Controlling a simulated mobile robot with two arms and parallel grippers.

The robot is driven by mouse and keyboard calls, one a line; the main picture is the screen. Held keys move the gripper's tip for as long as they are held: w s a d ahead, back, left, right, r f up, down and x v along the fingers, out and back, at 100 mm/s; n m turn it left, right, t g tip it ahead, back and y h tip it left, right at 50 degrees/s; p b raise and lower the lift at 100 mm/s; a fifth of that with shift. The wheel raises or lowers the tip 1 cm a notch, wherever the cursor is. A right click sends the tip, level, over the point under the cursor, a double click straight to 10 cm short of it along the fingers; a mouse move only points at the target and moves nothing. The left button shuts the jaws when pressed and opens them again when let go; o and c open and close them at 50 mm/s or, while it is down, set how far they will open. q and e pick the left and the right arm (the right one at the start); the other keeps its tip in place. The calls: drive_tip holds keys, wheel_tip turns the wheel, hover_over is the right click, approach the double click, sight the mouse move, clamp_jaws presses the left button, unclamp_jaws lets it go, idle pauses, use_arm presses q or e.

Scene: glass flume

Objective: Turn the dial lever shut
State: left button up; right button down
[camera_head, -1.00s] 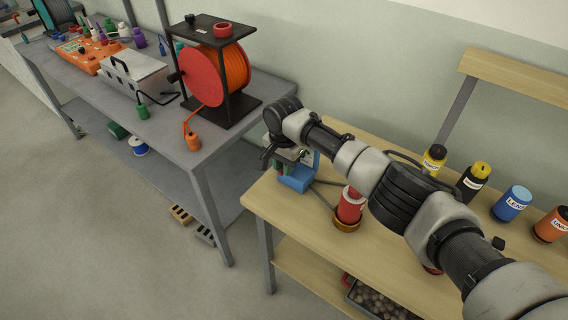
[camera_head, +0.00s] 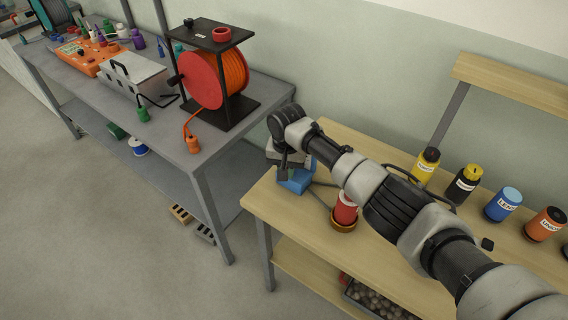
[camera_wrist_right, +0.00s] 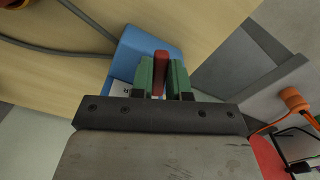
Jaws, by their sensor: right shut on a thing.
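The dial lever is a red bar (camera_wrist_right: 160,72) on a blue block-shaped base (camera_wrist_right: 130,52) in the right wrist view. My right gripper (camera_wrist_right: 164,78) has its two green-padded fingers on either side of the red lever and is shut on it. In the head view the blue base (camera_head: 297,180) sits at the left end of the wooden bench, under my right wrist. The lever and the fingertips are hidden there by my arm. My left gripper is not in view.
On the wooden bench (camera_head: 283,211) a red can (camera_head: 345,208) stands just right of the base, with several labelled bottles behind. Grey hoses run near the base. A grey table (camera_head: 215,148) with an orange cable reel (camera_head: 218,80) stands to the left, across a gap.

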drive_tip(key=n, duration=0.1)
drive_tip(key=d+n+p, duration=0.1)
drive_tip(key=n, duration=0.1)
drive_tip(key=shift+n, duration=0.3)
drive_tip(key=n, duration=0.2)
drive_tip(key=shift+w+d+n, duration=0.1)
drive_tip(key=shift+d+n, duration=0.25)
drive_tip(key=shift+n, duration=0.05)
drive_tip(key=n, duration=0.3)
drive_tip(key=shift+w+d, duration=0.2)
drive_tip(key=shift+d, duration=0.2)
drive_tip(key=shift+w+d+n, duration=0.15)
drive_tip(key=shift+n, duration=0.75)
drive_tip(key=shift+w+d+n, duration=0.1)
drive_tip(key=shift+w+n, duration=0.05)
drive_tip(key=shift+n, duration=0.75)
drive_tip(key=c, duration=1.1)
unclamp_jaws()
wheel_tip(320, 180, up, 11)
drive_tip(key=b, duration=0.1)
drive_tip(key=shift+f, duration=0.15)
